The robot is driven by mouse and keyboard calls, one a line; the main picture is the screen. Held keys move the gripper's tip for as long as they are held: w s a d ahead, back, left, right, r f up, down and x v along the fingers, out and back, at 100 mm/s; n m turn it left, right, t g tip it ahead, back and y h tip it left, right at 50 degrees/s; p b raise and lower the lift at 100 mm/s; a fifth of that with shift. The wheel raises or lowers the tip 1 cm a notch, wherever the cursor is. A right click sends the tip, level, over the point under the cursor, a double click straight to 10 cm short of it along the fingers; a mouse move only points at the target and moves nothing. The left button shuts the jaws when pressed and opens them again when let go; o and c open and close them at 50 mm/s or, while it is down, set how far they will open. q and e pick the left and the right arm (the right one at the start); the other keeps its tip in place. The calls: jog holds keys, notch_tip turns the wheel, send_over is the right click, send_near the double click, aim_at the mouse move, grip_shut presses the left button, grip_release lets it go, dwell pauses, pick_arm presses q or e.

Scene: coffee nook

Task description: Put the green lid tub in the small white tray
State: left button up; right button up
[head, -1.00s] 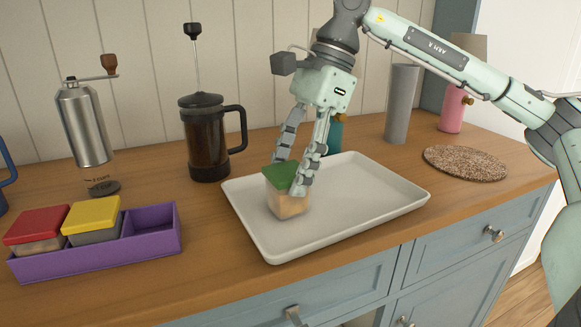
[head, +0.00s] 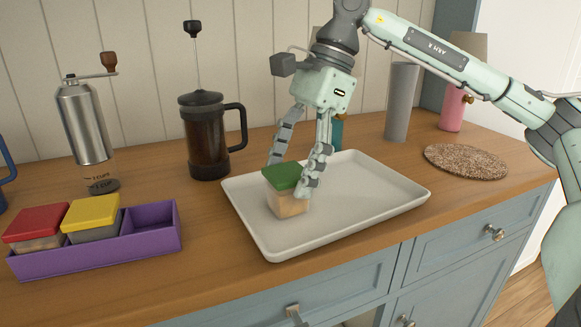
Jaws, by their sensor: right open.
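The green lid tub (head: 286,192) stands upright on the left part of the small white tray (head: 350,214). It has a green lid and a clear body with tan contents. My right gripper (head: 290,175) comes down from above with its fingers around the tub's upper part. The fingers are open, one at the tub's back left and one in front of its right side. I cannot tell whether either finger touches it. My left gripper is not in view.
A purple box (head: 98,255) at the left holds a red lid tub (head: 37,229) and a yellow lid tub (head: 92,217); its right compartment is empty. A French press (head: 207,135), a hand grinder (head: 85,125), a grey cylinder (head: 401,102) and a cork mat (head: 465,161) stand around the tray.

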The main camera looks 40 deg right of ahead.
jog(key=shift+r, duration=0.25)
jog(key=shift+d+r, duration=0.25)
jog(key=shift+r, duration=0.25)
pick_arm(q)
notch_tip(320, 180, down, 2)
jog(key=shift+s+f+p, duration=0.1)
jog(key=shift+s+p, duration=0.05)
jog(key=shift+p, duration=0.25)
pick_arm(e)
jog(key=v, duration=1)
jog(key=shift+r, duration=0.35)
jog(key=shift+s+d, duration=0.1)
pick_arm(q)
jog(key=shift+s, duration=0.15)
